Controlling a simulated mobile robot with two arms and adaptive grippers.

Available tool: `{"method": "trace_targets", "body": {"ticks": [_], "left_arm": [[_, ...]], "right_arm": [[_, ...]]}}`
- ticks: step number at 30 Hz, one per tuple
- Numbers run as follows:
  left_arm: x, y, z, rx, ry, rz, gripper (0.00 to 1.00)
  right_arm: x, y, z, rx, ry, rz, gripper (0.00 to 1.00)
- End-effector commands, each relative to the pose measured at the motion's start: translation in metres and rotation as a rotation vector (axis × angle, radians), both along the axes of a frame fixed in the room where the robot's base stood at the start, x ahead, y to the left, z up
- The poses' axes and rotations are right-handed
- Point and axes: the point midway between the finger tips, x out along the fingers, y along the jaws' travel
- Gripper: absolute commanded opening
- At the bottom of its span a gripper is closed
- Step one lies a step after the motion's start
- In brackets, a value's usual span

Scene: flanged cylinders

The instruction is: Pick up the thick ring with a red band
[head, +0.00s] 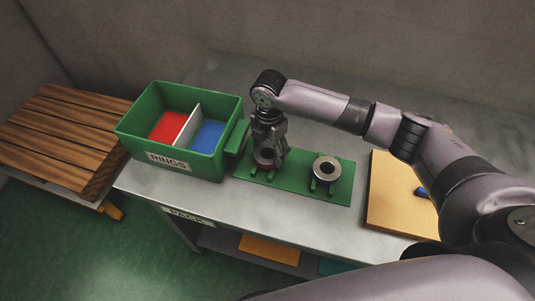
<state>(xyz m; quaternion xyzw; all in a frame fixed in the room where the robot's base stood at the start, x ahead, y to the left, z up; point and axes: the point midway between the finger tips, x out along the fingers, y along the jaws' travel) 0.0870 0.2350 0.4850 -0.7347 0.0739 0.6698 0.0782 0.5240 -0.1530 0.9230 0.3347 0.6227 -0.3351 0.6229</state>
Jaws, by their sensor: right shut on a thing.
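A thick ring with a reddish band (266,157) is at the left end of the green mat (339,191). My right gripper (267,152) reaches down over it from above and is shut on it. The gripper fingers hide part of the ring. I cannot tell whether the ring still touches its holder. A second, grey metal ring (326,168) sits on a green holder at the right of the mat. No band shows on it clearly. My left gripper is not in view.
A green bin (187,170) labelled RINGS stands left of the mat, with a red and a blue compartment split by a white divider. A yellow-orange board (385,205) lies at right under my arm. A slatted wooden bench (65,140) is at far left.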

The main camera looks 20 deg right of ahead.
Motion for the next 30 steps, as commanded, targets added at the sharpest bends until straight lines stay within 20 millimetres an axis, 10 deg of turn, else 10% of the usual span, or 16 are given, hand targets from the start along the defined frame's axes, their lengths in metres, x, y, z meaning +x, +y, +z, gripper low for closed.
{"method": "trace_targets", "body": {"ticks": [10, 30], "left_arm": [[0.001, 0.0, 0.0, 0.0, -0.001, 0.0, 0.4], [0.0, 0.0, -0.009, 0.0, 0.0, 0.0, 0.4]], "right_arm": [[0.0, 0.0, 0.001, 0.0, 0.0, 0.0, 0.06], [0.003, 0.001, 0.046, 0.004, -0.008, 0.001, 0.06]]}}
